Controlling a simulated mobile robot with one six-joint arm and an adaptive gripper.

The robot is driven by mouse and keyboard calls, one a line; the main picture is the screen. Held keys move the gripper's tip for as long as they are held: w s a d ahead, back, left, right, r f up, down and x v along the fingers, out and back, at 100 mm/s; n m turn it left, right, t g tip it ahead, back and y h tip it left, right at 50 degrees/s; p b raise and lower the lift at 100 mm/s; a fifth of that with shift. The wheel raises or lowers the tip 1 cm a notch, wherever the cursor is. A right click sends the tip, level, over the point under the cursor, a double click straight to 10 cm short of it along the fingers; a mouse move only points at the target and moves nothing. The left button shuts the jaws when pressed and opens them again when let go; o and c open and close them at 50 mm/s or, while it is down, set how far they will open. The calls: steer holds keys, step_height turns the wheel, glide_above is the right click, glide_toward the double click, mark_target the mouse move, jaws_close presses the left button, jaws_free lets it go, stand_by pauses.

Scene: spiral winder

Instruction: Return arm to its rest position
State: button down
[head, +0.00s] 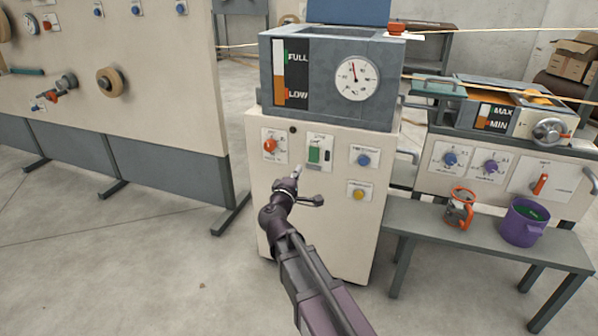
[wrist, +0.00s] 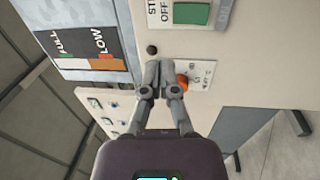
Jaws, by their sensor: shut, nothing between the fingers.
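My arm reaches up from the bottom of the head view toward the front of a cream machine cabinet (head: 321,215). My gripper (head: 296,170) is in front of the cabinet's panel, below and between the orange knob (head: 270,145) and the green switch (head: 315,155). In the wrist view my gripper (wrist: 161,92) is shut and empty, its tips just beside the orange knob (wrist: 182,81). I cannot tell whether they touch the panel. The green switch also shows in the wrist view (wrist: 191,13).
A grey tank with a gauge (head: 356,78) tops the cabinet. A tool board (head: 150,45) stands at the left. The floor at lower left is clear.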

steer(key=s+d+f+m+g+h, duration=0.1)
steer(key=s+d+f+m+g, duration=0.25)
steer(key=d, duration=0.25)
steer(key=s+d+f+m+g+p, duration=0.1)
steer(key=s+d+f+m+g, duration=0.15)
steer(key=d+f, duration=0.2)
steer(key=s+d+f+m+g+h, duration=0.1)
steer(key=s+d+f+m+g, duration=0.1)
steer(key=d+f+m+g, duration=0.3)
steer(key=s+d+f+m+g+y, duration=0.1)
steer(key=s+f+g+y, duration=0.15)
steer(key=s, duration=0.25)
steer(key=s+f+m+g+y+p, duration=0.1)
steer(key=s+g+y, duration=0.15)
steer(key=s, duration=0.25)
steer(key=s+d+f+m+g+y, duration=0.1)
steer(key=s+f+g+y, duration=0.15)
steer(key=s, duration=0.25)
step_height(320, 180, up, 38)
steer(key=y+p, duration=0.1)
steer(key=p, duration=3.7)
steer(key=shift+a+r, duration=0.2)
steer(key=shift+a, duration=0.15)
steer(key=shift+w, duration=0.1)
